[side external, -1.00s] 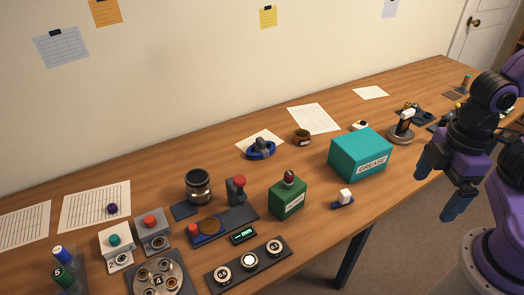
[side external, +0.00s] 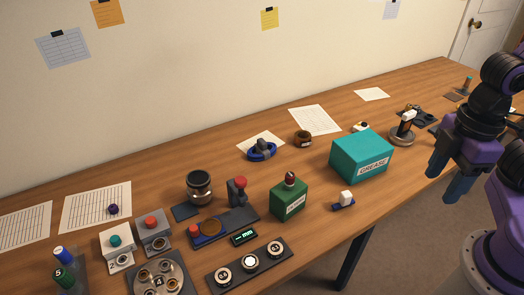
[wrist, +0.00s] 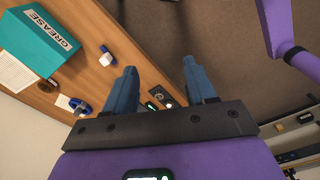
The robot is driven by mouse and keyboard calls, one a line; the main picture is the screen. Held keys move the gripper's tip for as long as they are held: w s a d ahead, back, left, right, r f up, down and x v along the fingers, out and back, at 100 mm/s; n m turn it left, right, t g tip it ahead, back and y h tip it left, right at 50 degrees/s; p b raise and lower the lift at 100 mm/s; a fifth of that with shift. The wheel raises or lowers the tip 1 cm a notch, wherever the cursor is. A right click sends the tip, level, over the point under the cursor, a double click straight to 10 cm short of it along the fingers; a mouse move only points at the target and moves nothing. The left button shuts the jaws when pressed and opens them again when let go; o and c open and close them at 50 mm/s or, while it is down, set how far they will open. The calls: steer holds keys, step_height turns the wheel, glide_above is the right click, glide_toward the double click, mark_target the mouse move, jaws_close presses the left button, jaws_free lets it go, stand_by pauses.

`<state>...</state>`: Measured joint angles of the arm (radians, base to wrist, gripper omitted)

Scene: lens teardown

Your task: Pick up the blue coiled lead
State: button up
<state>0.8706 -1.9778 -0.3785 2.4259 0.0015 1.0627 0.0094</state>
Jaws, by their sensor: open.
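The blue coiled lead (side external: 262,154) lies on the wooden table in the side view, partly on a sheet of paper, with a dark grey piece on top of it. In the wrist view a small blue ring (wrist: 82,108) at the left, beside paper, looks like the same lead. My gripper (side external: 448,182) is at the far right in the side view, off the table's front edge and well away from the lead. In the wrist view my gripper (wrist: 158,75) has its two blue fingers apart with nothing between them.
The teal grease box (side external: 352,150) stands between my gripper and the lead. A green box (side external: 289,198), a white-and-blue block (side external: 344,200) and a brown ring (side external: 303,138) are also near. Bare table (side external: 235,165) lies in front of the lead.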

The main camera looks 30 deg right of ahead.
steer(key=w+a+r+m+t+y, duration=0.25)
steer(key=w+a+y, duration=0.25)
steer(key=w+a, duration=1.05)
steer(key=m+t+h, duration=0.5)
steer(key=m+t, duration=0.5)
steer(key=t, duration=0.1)
glide_above(263, 142)
steer(key=s, duration=0.4)
steer(key=shift+w+d+f, duration=0.1)
steer(key=shift+w+f, duration=0.05)
steer(key=shift+f, duration=5.55)
steer(key=shift+w+f, duration=0.15)
steer(key=shift+f, duration=5.55)
steer(key=f, duration=0.1)
steer(key=w+f, duration=0.1)
steer(key=f, duration=0.1)
steer(key=shift+w+f, duration=0.1)
steer(key=shift+w, duration=0.15)
steer(key=shift+w+f, duration=0.25)
steer(key=shift+w, duration=0.4)
